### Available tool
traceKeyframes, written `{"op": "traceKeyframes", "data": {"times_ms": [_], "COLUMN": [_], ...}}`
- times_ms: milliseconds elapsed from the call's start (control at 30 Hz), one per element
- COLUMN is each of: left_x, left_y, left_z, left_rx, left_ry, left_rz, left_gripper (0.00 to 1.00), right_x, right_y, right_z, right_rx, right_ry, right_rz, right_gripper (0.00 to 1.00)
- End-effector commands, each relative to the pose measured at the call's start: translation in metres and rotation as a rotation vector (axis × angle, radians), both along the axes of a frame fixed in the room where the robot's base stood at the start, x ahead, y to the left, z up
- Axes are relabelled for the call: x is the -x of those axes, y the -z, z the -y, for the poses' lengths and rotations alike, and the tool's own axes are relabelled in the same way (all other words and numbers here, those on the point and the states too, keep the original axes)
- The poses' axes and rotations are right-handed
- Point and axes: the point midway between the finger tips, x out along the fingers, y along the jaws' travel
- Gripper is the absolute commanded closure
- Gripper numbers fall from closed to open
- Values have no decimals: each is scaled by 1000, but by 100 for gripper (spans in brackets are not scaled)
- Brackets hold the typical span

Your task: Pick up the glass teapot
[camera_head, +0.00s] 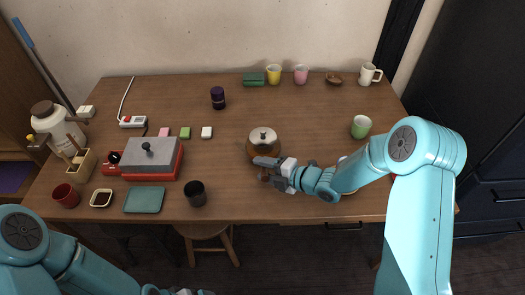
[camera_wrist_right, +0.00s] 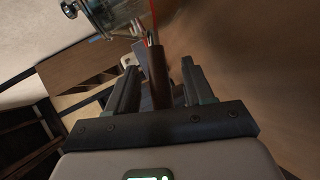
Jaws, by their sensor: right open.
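The glass teapot (camera_head: 263,138), brownish with a pale lid, stands on the wooden table right of centre. My right gripper (camera_head: 264,170) is at its near side. In the right wrist view the teapot's clear body (camera_wrist_right: 100,18) shows at the top. A brown bar, seemingly its handle (camera_wrist_right: 158,75), extends between the fingers of my open right gripper (camera_wrist_right: 160,82), with visible gaps on both sides. My left gripper (camera_head: 190,292) barely shows at the bottom edge, too cut off to read its jaws. My right forearm hides part of the table right of the teapot.
A green cup (camera_head: 361,126) stands to the right. A black cup (camera_head: 195,193) and a red-and-grey box-shaped appliance (camera_head: 148,158) are to the left. A dark purple jar (camera_head: 217,97) stands behind. Cups line the back edge. The table between jar and teapot is clear.

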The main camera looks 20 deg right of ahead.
Motion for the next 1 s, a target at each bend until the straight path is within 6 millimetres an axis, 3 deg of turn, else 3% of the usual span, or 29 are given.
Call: {"op": "traceKeyframes", "data": {"times_ms": [67,233,567,700,867,1000], "left_x": [0,0,0,0,0,0], "left_y": [0,0,0,0,-2,-5], "left_z": [0,0,0,0,0,0], "left_rx": [0,0,0,0,0,0], "left_ry": [0,0,0,0,0,0], "left_rz": [0,0,0,0,0,0], "left_gripper": [0,0,0,0,0,0], "right_x": [0,0,0,0,-1,-1], "right_y": [0,0,-2,-12,-45,-92], "right_z": [0,0,1,1,1,1], "right_rx": [0,0,0,0,2,2], "right_ry": [0,0,0,0,-1,-1], "right_rz": [0,0,4,5,11,14], "right_gripper": [48,100,100,100,100,100]}}
